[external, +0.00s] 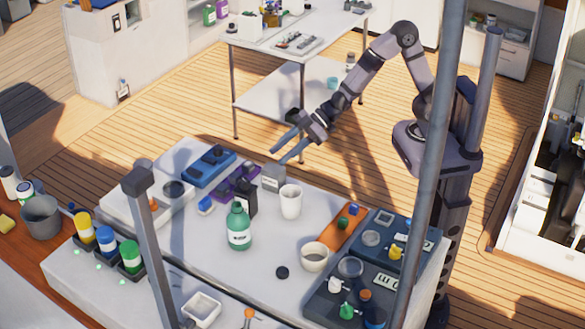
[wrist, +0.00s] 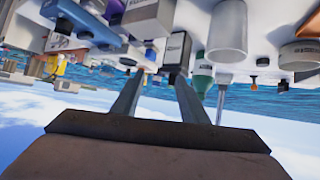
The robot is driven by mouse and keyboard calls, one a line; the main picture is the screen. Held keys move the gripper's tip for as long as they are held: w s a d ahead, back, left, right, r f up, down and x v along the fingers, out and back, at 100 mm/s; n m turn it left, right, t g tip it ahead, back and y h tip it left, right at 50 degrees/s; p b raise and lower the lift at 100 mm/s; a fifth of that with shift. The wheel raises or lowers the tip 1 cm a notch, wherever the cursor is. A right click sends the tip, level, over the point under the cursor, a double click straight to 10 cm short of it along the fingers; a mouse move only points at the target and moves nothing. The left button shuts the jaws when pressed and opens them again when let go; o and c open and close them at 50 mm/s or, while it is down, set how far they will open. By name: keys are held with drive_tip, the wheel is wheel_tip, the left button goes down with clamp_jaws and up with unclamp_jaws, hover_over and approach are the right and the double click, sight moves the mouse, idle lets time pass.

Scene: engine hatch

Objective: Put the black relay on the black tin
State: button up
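A black upright block (external: 246,198), which looks like the black relay, stands by the purple tray near the middle of the white table. It also shows in the wrist view (wrist: 177,48), just beyond the fingertips. A small round black piece (external: 282,272), likely the black tin, lies flat on the table in front of the green bottle; it seems to show in the wrist view (wrist: 254,80). My gripper (external: 278,156) is open and empty, above the table's back edge, behind and above the grey box. Its two fingers (wrist: 159,75) are well apart in the wrist view.
A grey box (external: 273,178), a white cup (external: 290,203) and a green bottle (external: 239,228) stand close around the black block. A beige cup (external: 314,257) and dark trays (external: 320,300) are to the right. Free table surrounds the round black piece.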

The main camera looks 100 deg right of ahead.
drive_tip(key=s+d+f+m+g+h, duration=0.1)
drive_tip(key=s+d+f+g+h, duration=0.15)
drive_tip(key=s, duration=0.45)
drive_tip(key=s+d+f+m+g+h, duration=0.1)
drive_tip(key=s+d+f+m+g, duration=0.2)
drive_tip(key=s, duration=0.4)
drive_tip(key=s+a+g, duration=0.2)
drive_tip(key=s+g, duration=0.1)
drive_tip(key=s, duration=0.4)
drive_tip(key=s+a+f+g, duration=0.1)
drive_tip(key=s+g, duration=0.2)
drive_tip(key=s, duration=0.5)
drive_tip(key=shift+a+n+y, duration=0.3)
drive_tip(key=shift+a+y, duration=0.1)
drive_tip(key=shift+y, duration=0.05)
